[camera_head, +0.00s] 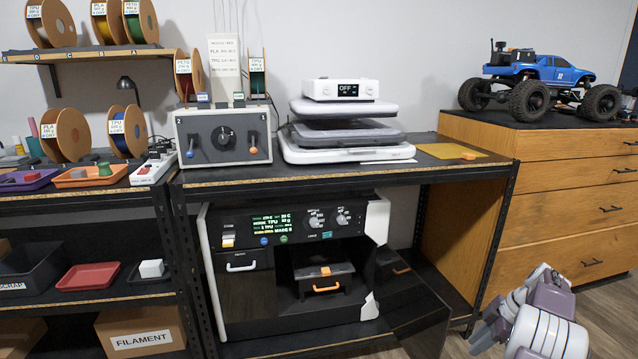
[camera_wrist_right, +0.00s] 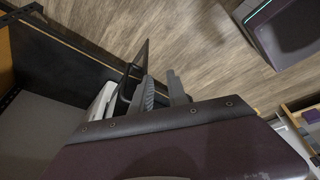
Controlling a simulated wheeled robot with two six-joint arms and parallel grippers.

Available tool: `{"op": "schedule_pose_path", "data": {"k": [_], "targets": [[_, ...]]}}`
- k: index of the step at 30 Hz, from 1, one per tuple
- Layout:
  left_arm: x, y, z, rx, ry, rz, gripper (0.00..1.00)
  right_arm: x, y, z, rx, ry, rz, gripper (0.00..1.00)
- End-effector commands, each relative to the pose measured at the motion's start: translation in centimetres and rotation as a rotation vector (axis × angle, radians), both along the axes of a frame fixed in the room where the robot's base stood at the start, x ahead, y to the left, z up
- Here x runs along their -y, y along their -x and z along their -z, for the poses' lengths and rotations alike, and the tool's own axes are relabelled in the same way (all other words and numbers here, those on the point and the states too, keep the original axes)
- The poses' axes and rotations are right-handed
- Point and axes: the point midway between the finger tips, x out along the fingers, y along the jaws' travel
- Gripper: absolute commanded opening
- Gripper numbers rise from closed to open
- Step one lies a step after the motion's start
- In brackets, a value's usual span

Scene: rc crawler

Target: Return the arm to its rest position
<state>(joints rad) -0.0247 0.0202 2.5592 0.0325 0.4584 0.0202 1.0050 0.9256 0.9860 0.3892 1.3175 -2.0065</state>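My right arm (camera_head: 545,325), white and purple, is folded low at the bottom right of the head view, in front of the drawers and above the floor. My right gripper (camera_wrist_right: 165,88) shows in the right wrist view as two dark grey fingers with a gap between them. Floor shows through the gap, and nothing is held. In the head view its fingers are hard to make out. My left arm and left gripper are not in view.
The printer (camera_head: 290,270) stands on the lower shelf with its dark door (camera_head: 415,305) swung open, left of my right arm. A wooden drawer cabinet (camera_head: 570,200) carries a blue crawler (camera_head: 545,72). Open floor (camera_wrist_right: 215,50) lies beyond the gripper.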

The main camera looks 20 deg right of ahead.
Motion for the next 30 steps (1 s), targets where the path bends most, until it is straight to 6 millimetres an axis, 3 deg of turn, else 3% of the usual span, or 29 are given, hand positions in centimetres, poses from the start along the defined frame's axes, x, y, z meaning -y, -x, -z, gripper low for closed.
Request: {"op": "schedule_pose_path", "data": {"k": [5,8,11,14,16,18,21,24,27,30], "targets": [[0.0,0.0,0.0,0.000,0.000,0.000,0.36,-4.1,-3.8,-2.8,0.022,0.031,-0.114,0.20],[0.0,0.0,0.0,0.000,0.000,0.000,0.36,-7.9,-5.6,-4.2,0.022,0.037,-0.201,0.20],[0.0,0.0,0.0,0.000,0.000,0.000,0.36,-13.0,-7.0,-5.6,0.015,0.046,-0.308,0.20],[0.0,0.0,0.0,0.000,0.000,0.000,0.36,-20.2,-7.5,-6.9,-0.013,0.063,-0.411,0.20],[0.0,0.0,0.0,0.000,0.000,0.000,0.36,-26.4,-6.4,-7.3,-0.057,0.079,-0.439,0.20],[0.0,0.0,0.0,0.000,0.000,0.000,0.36,-32.0,-3.7,-6.9,-0.115,0.102,-0.401,0.20],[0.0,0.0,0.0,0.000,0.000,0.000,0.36,-36.7,1.4,-5.2,-0.189,0.139,-0.255,0.20],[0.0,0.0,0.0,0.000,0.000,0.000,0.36,-38.4,6.2,-2.9,-0.244,0.161,-0.036,0.20],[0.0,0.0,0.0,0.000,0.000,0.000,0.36,-38.0,9.6,-0.7,-0.285,0.163,0.215,0.20],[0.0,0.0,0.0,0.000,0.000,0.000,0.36,-37.2,11.9,1.1,-0.319,0.151,0.456,0.20]]}}
